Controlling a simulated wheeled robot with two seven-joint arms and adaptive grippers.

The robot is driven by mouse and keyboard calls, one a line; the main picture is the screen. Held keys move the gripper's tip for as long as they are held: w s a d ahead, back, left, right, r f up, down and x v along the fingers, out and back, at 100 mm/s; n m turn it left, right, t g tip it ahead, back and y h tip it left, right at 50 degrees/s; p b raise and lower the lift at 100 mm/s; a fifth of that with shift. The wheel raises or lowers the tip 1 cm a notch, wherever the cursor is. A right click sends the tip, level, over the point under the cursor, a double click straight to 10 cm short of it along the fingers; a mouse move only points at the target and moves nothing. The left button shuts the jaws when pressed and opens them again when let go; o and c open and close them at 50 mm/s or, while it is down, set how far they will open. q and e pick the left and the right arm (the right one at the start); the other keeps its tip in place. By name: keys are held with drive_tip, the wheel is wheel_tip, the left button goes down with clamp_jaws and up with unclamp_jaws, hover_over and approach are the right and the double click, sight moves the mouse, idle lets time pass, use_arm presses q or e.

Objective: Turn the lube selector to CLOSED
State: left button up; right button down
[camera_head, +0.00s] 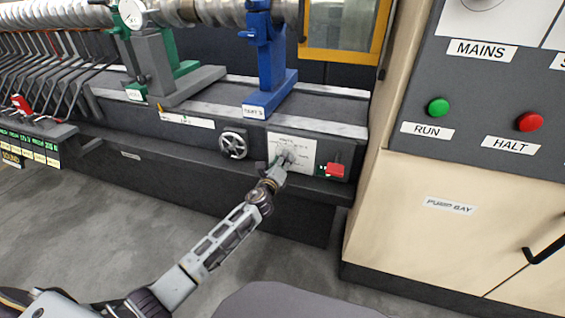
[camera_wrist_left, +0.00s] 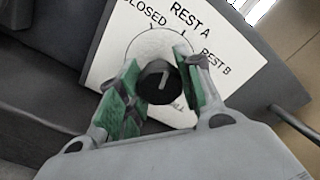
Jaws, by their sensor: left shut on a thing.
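The lube selector is a round black knob (camera_wrist_left: 158,82) on a white plate (camera_wrist_left: 235,65) marked CLOSED, REST A and REST B. A short pale mark on the knob runs roughly up and down in the left wrist view; I cannot tell for sure which label it points at. My left gripper (camera_wrist_left: 158,84) is shut on the knob, with a green-padded finger on each side. In the head view my left gripper (camera_head: 281,165) reaches the white plate (camera_head: 304,142) on the machine's front and hides most of the knob. My right gripper is not in view.
A spoked handwheel (camera_head: 233,144) is left of the plate, and a red block (camera_head: 335,170) is at its right. A blue rest (camera_head: 268,62) stands above. A cabinet with a green RUN button (camera_head: 438,107) and red HALT button (camera_head: 530,121) is at right. Floor at left is clear.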

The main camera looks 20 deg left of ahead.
use_arm(q)
drive_tip(key=n, duration=0.5)
drive_tip(key=shift+n, duration=0.4)
drive_tip(key=o, duration=1.1)
drive_tip(key=shift+c, duration=0.2)
drive_tip(key=shift+s, duration=0.2)
drive_tip(key=s, duration=1.1)
drive_tip(key=shift+s+a, duration=0.2)
drive_tip(key=shift+s, duration=0.1)
idle(0.4)
